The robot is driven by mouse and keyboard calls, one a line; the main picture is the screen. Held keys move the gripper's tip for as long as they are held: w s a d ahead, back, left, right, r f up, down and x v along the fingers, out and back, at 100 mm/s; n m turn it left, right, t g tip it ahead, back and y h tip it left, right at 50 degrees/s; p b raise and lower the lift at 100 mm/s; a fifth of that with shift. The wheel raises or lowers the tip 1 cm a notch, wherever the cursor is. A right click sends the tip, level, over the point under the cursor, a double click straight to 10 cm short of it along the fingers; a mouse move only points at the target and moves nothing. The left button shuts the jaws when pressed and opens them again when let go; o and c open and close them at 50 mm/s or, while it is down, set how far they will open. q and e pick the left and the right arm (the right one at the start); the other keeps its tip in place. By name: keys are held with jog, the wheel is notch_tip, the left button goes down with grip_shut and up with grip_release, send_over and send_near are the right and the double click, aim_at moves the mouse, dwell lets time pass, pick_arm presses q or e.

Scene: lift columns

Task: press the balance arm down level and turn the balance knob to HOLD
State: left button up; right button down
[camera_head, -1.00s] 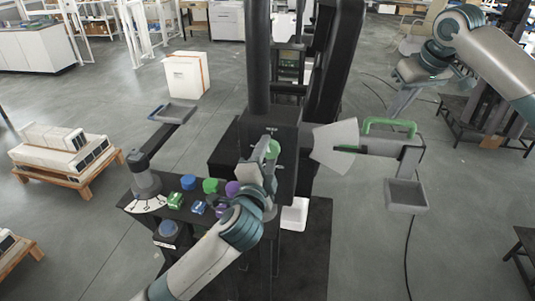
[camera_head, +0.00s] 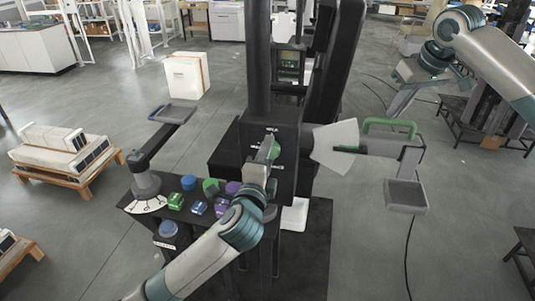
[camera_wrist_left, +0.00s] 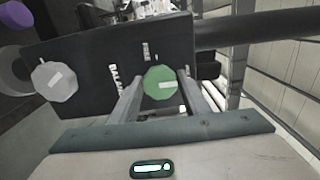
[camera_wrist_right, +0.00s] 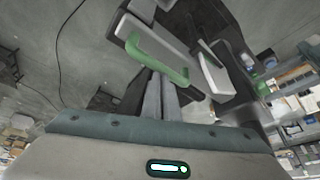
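The green balance knob (camera_head: 276,152) is on the face of the dark column box; it shows fully in the left wrist view (camera_wrist_left: 160,83) with a white mark pointing right. My left gripper (camera_wrist_left: 161,80) has a finger against each side of this knob. The grey balance arm (camera_head: 385,146) runs out right of the column, about level, with a green handle (camera_head: 389,123) on top and a grey tray (camera_head: 406,194) at its end. My right gripper (camera_wrist_right: 162,76) has its fingers together and empty, tips close by the handle (camera_wrist_right: 152,55); I cannot tell whether they touch it.
A white scale plate (camera_head: 335,145) stands behind the arm's inner end. A panel (camera_head: 135,206) with several coloured knobs and a lever with a tray (camera_head: 176,113) lie left. A white box (camera_head: 187,75) and loaded pallet (camera_head: 85,170) stand on the floor.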

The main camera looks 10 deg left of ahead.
pick_arm(q)
jog(key=o, duration=0.3)
jog(key=s, duration=1.2)
dwell(0.4)
pick_arm(e)
jog(key=shift+r+p, duration=0.7)
jog(key=shift+r, duration=0.65)
pick_arm(q)
jog(key=shift+r, duration=0.65)
pick_arm(e)
jog(key=shift+r, duration=2.65)
